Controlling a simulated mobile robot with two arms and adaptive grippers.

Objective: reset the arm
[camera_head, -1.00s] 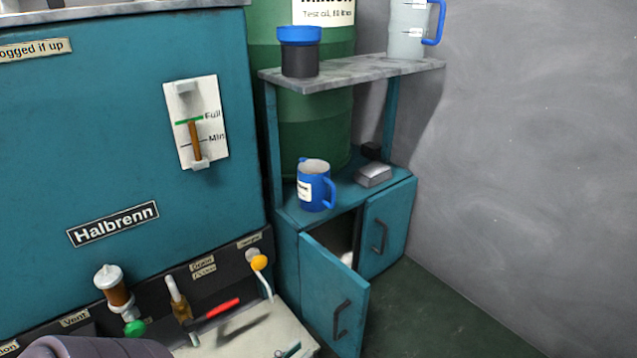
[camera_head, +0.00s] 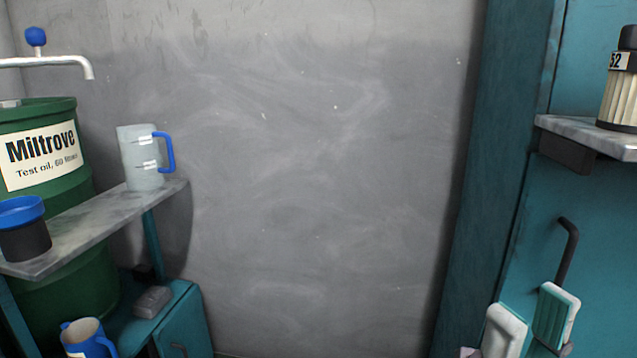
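My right gripper (camera_head: 530,318) is at the bottom right, in front of the teal cabinet. Its two fingers point up, one pale and one with a ribbed teal pad. They stand apart with nothing seen between them, so it looks open and empty. The rest of my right arm is below the frame. My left gripper is not in view.
A teal cabinet (camera_head: 600,230) with a dark handle (camera_head: 567,250) stands right; a ribbed filter (camera_head: 620,98) is on its shelf (camera_head: 585,132). At left are a green drum (camera_head: 85,285), a clear jug (camera_head: 141,165), a blue-lidded pot (camera_head: 25,240) and a blue mug (camera_head: 90,343).

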